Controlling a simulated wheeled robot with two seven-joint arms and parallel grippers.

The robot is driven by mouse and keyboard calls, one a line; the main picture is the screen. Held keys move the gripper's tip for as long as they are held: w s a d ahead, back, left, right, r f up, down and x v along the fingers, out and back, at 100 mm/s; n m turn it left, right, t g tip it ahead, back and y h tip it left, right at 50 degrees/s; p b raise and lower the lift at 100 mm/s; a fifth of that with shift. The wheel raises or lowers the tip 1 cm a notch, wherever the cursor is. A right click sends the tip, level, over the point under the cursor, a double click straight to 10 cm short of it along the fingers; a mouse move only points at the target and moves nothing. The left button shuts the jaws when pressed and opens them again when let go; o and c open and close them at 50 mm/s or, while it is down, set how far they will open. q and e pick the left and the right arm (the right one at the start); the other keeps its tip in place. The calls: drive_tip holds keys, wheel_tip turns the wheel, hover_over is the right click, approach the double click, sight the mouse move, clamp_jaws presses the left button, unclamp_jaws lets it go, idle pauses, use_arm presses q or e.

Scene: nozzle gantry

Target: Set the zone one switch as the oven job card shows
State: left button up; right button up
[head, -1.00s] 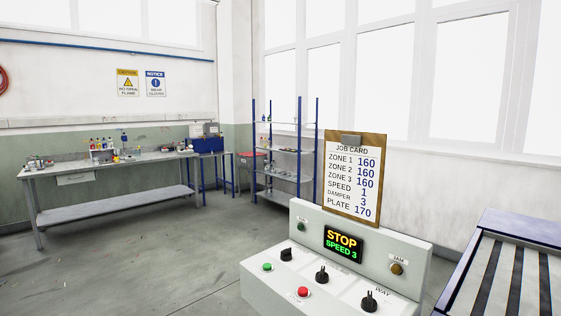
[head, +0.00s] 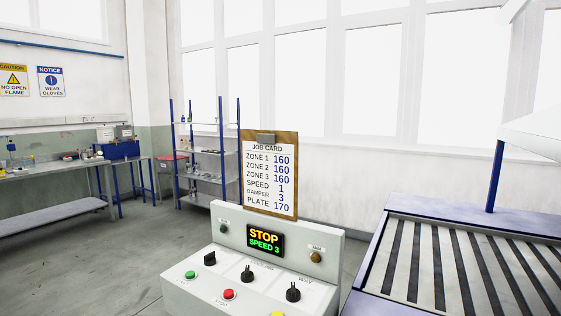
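The job card (head: 270,180) is on a brown clipboard standing at the back of a grey control console (head: 190,285). It reads zone 1 160, zone 2 160, zone 3 160, speed 1, damper 3, plate 170. The console display (head: 265,241) reads STOP and SPEED 3. Black knobs sit on the console: a left one (head: 210,258), a middle one (head: 247,273) and a right one (head: 293,292). No label reading zone one is legible on them, so I cannot tell whether the zone one switch is in view. Neither gripper is in view.
A green button (head: 190,275), a red button (head: 229,294) and an amber jam lamp (head: 316,257) are on the console. A slatted conveyor (head: 450,265) with a blue frame stands to the right. A shelf rack (head: 205,152) and workbench (head: 50,170) stand behind; grey floor lies open at left.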

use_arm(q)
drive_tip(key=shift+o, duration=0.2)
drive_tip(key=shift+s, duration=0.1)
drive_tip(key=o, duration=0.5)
